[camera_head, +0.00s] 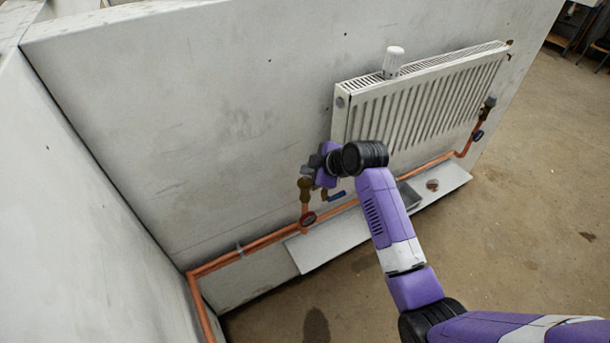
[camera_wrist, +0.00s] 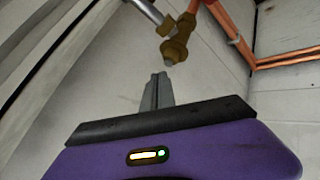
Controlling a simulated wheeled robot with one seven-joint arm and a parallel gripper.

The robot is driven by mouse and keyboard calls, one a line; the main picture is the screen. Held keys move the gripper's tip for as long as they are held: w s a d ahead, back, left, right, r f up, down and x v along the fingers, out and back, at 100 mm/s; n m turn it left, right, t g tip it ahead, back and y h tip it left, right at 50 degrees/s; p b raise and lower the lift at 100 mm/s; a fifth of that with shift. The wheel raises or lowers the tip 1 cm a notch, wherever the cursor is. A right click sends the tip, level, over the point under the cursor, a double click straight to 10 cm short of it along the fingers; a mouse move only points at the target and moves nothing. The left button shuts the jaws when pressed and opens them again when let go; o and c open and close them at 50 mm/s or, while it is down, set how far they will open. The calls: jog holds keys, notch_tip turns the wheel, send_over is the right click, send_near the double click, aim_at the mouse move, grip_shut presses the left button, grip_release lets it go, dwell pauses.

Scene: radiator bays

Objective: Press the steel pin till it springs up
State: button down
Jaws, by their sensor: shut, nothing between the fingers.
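The steel pin (camera_wrist: 169,62) shows in the wrist view as a small grey tip at the end of the brass valve body (camera_wrist: 178,44). My gripper (camera_wrist: 159,77) is shut and empty, its fingertips just below the pin in the picture. A small gap shows between them; I cannot tell how deep it is. In the head view the brass valve (camera_head: 305,190) is at the lower left corner of the radiator (camera_head: 425,105). There my arm hides the pin and my fingers.
A white valve head (camera_head: 394,61) stands on the radiator's top. Copper pipe (camera_head: 262,243) runs low along the wall. A pale board (camera_head: 320,252) lies below. Open floor lies at right.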

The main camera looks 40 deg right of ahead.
jog(key=shift+r, duration=0.1)
notch_tip(320, 180, up, 5)
jog(key=p, duration=0.4)
dwell(0.3)
dwell(0.7)
jog(key=s+a+f+m+t+b, duration=0.25)
jog(key=s+a+f+b, duration=0.35)
jog(key=a+f+b, duration=0.3)
jog(key=s+d+r+m+t+h+b, duration=0.1)
jog(key=s+d+r+m+t+h, duration=0.1)
jog(key=r+m, duration=0.6)
jog(key=s+d+r+h, duration=0.1)
jog(key=d, duration=0.1)
jog(key=shift+s+d+h, duration=0.4)
